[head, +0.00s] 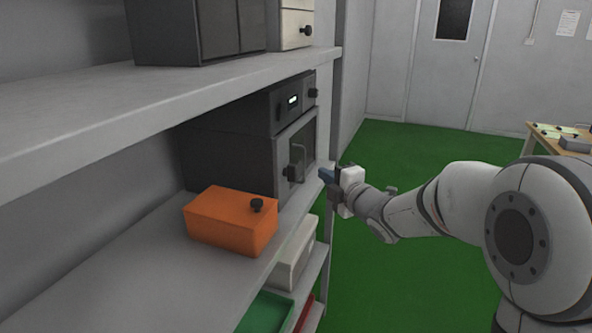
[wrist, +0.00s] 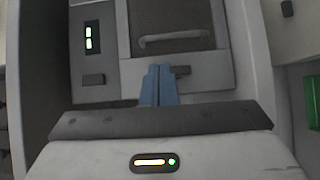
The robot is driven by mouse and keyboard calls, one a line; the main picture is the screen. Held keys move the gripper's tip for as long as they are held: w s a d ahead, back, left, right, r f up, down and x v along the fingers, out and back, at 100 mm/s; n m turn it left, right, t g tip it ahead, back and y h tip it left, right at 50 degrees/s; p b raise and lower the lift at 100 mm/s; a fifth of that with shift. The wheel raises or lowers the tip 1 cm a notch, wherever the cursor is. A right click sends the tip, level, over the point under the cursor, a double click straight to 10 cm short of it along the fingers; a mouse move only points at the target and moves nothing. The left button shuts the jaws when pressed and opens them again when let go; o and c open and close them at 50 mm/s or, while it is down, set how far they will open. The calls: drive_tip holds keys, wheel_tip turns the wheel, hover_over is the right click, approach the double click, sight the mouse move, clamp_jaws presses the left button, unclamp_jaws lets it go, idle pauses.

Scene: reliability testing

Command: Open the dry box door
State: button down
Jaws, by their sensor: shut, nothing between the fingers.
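The dry box (head: 262,140) is a dark grey cabinet on the middle shelf, with a lit display on its upper panel. Its door (head: 297,158) looks closed and carries a bar handle (head: 298,160) and a dark latch block (head: 291,173). In the wrist view the door (wrist: 178,22) fills the top middle, with its handle (wrist: 173,39) above the fingers and the small dark block (wrist: 181,71) just right of the fingertips. My gripper (head: 325,174) is shut and empty, with its blue fingers (wrist: 158,70) pointing at the door front. I cannot tell whether the fingertips touch it.
An orange box (head: 230,222) with a black knob sits on the same shelf in front of the dry box. A shelf (head: 150,90) runs overhead with dark and pale boxes on it. Green and white bins stand below. The green floor (head: 400,280) to the right is open.

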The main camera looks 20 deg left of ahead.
drive_tip(key=p, duration=0.2)
approach(291, 154)
drive_tip(key=shift+n+y, duration=0.3)
drive_tip(key=x, duration=0.5)
drive_tip(key=shift+w+d+f, duration=0.15)
drive_tip(key=shift+d, duration=0.05)
